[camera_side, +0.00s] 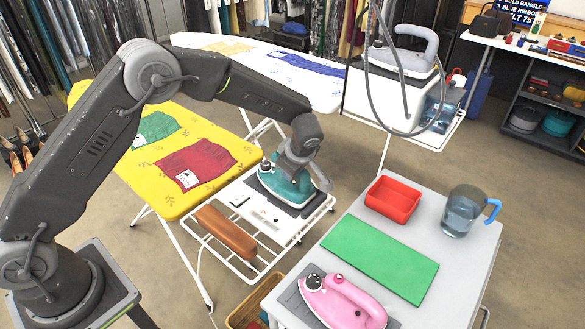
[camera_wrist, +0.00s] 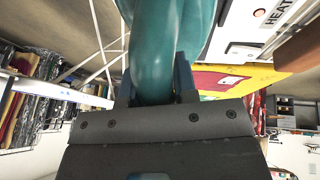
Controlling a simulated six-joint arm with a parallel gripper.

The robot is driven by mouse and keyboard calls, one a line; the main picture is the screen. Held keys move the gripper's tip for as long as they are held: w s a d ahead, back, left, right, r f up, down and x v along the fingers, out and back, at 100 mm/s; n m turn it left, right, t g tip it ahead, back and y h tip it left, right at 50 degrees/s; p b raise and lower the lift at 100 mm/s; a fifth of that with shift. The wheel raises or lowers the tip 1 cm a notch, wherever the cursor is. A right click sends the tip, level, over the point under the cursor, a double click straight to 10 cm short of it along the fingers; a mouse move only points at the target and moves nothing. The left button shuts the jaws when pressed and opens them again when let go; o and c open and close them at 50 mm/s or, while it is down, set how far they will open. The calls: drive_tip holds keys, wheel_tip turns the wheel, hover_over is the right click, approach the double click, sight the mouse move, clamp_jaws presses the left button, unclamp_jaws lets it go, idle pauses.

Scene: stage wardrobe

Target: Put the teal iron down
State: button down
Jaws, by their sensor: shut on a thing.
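The teal iron (camera_side: 284,184) is at the right end of the white wire rack (camera_side: 322,207) beside the yellow board, over a dark rest plate (camera_side: 304,208). It looks level. My gripper (camera_side: 298,163) is above it and shut on its handle. In the wrist view the teal handle (camera_wrist: 154,60) runs between the two fingers of my gripper (camera_wrist: 156,88). The iron's sole is hidden in the wrist view. I cannot tell whether it touches the plate or hovers just above it.
The yellow ironing board (camera_side: 150,190) holds a burgundy cloth (camera_side: 205,160) and a green cloth (camera_side: 155,129). A brown roll (camera_side: 226,232) lies on the rack. The grey table (camera_side: 440,262) holds a red tray (camera_side: 393,199), green mat (camera_side: 380,258), pink iron (camera_side: 342,303) and water jug (camera_side: 460,212).

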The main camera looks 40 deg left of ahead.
drive_tip(key=c, duration=0.9)
unclamp_jaws()
drive_tip(key=shift+f, duration=0.1)
drive_tip(key=v, duration=1.2)
drive_tip(key=shift+r, duration=0.3)
drive_tip(key=s+a+r+m+t+h, duration=0.1)
drive_tip(key=s+a+r+m, duration=0.25)
drive_tip(key=s+r, duration=0.3)
drive_tip(key=s+a+r+m+h, duration=0.2)
drive_tip(key=s+r+m, duration=0.3)
drive_tip(key=s, duration=0.2)
drive_tip(key=s+a+m+t+h, duration=0.1)
drive_tip(key=s+a+m+t, duration=0.1)
drive_tip(key=s+m, duration=0.8)
drive_tip(key=s, duration=0.6)
drive_tip(key=shift+s+f+h, duration=0.15)
drive_tip(key=shift+s+h, duration=0.15)
drive_tip(key=shift+s, duration=0.1)
